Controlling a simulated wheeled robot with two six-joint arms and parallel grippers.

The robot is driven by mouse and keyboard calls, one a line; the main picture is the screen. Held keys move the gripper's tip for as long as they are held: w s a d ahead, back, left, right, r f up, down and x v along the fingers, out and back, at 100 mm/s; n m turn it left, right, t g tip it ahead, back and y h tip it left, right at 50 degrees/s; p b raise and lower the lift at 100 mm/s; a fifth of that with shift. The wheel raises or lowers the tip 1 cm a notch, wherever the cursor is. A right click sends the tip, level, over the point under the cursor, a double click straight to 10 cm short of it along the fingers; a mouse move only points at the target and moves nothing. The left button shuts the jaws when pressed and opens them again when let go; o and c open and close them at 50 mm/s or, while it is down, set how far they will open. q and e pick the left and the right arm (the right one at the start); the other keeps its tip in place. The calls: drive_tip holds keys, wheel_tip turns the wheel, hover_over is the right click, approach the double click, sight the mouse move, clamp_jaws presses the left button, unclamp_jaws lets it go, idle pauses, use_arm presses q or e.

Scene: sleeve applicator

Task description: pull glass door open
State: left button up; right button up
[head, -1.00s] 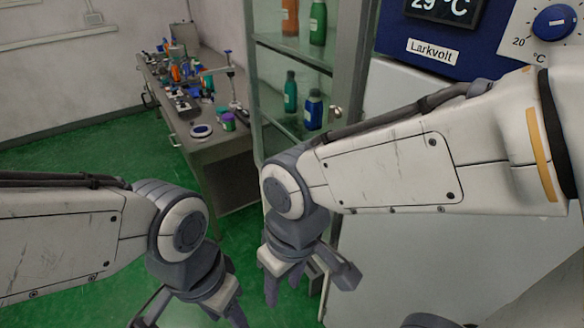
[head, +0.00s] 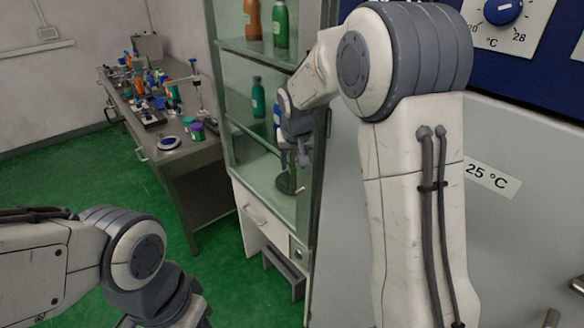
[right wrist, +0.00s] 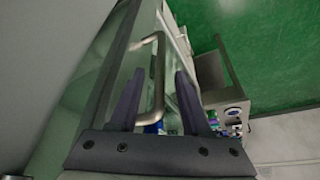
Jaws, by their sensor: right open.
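The glass door (head: 243,152) belongs to a tall cabinet and looks shut. Bottles show behind the glass. A bent metal bar handle (right wrist: 158,82) stands out from the door side in the right wrist view. My right gripper (head: 293,160) is open in front of the cabinet. In the right wrist view its two fingers (right wrist: 160,74) lie either side of the handle, with gaps visible. In the head view my right wrist hides most of the handle area. My left gripper is cut off at the bottom edge of the head view, so its jaws cannot be judged.
Green bottles (head: 258,97) and an orange bottle (head: 252,20) stand on the shelves. A drawer (head: 262,214) is below. A cluttered bench (head: 187,152) stands left of the cabinet. A grey-white appliance (head: 510,235) is close on the right. Green floor (head: 75,190) is free at left.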

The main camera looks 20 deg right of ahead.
drive_tip(key=shift+x, duration=1.9)
clamp_jaws()
